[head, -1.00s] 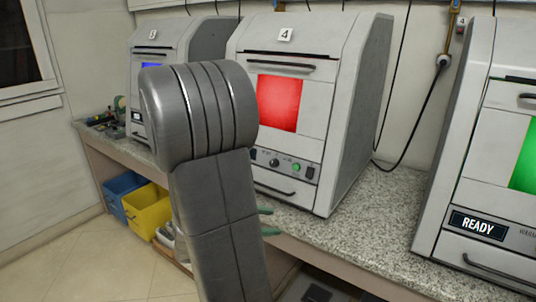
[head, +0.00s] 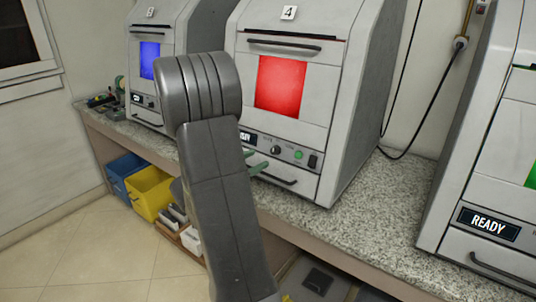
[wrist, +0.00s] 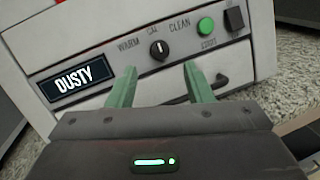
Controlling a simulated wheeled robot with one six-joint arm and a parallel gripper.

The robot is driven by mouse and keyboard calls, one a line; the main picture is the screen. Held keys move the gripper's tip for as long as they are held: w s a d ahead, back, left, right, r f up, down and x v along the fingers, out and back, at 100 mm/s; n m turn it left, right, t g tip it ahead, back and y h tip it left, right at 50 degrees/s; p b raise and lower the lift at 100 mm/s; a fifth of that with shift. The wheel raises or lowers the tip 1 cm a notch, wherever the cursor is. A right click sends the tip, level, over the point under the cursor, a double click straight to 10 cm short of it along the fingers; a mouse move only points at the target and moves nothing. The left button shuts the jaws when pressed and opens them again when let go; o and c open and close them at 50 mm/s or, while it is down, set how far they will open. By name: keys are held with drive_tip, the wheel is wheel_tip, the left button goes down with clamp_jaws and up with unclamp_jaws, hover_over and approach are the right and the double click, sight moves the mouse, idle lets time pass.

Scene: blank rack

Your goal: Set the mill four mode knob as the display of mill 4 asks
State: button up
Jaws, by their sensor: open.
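Mill 4 (head: 345,75) stands on the counter with a red window. Its display (wrist: 80,77) reads DUSTY in the wrist view. The black mode knob (wrist: 159,51) is right of the display, under the labels WARM, CAL and CLEAN; its white mark appears to point up towards CAL. The knob also shows in the head view (head: 276,150). My gripper (wrist: 159,68) is open and empty, its green fingers below and either side of the knob, apparently not touching it. It also shows in the head view (head: 258,161), at the panel's lower left, partly hidden by my arm.
A green START button (wrist: 205,26) and a black switch (wrist: 234,19) sit right of the knob. A drawer handle (wrist: 205,92) is below. Another mill with a READY display (head: 489,224) stands right; a blue-windowed mill (head: 150,60) stands left. The granite counter (head: 390,195) between is bare.

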sight(272, 152)
drive_tip(key=x, duration=0.5)
drive_tip(key=shift+w+d, duration=0.25)
drive_tip(key=c, duration=1)
